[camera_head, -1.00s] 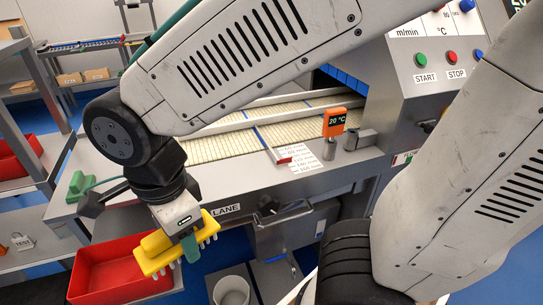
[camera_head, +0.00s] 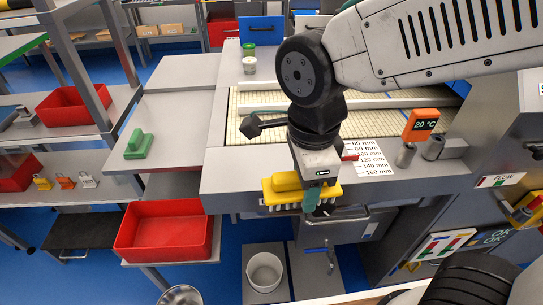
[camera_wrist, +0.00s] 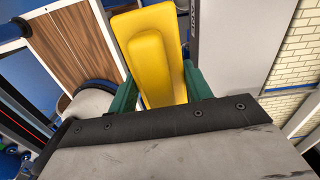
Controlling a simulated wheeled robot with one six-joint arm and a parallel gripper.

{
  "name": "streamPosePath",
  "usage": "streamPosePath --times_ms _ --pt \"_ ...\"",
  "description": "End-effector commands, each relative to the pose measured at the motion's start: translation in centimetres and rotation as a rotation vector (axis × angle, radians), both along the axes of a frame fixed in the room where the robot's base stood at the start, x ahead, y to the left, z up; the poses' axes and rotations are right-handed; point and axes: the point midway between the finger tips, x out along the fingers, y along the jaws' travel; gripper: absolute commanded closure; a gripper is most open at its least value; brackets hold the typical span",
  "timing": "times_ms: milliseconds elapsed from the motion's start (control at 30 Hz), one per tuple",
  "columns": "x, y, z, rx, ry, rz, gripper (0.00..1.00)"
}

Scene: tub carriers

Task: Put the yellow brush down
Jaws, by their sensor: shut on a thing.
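The yellow brush (camera_head: 284,182) is held in my gripper (camera_head: 312,198), with its bristles pointing down. It hangs in the air in front of the machine's front edge, above and to the right of the red tub. In the wrist view the brush's yellow back (camera_wrist: 157,55) fills the space between my green fingers (camera_wrist: 160,92). The fingers are shut on it. The fingertips are partly hidden behind the brush and the wrist housing.
A red tub (camera_head: 218,240) stands empty on a low shelf at left. A white bucket (camera_head: 265,268) stands below the brush. The conveyor belt (camera_head: 245,112) is behind my arm. An orange display (camera_head: 421,122) stands at right.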

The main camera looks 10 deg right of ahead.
Motion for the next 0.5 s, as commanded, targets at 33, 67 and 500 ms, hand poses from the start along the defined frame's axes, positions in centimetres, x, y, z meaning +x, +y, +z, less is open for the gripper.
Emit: streamPosePath --times_ms 33,67,500 --pt "0.9 0.2 -0.1 -0.001 0.002 -0.003 0.87" --pt "1.4 0.4 -0.2 -0.002 0.003 -0.004 0.87" --pt "11.7 3.3 -1.2 -0.001 0.001 -0.004 0.87"
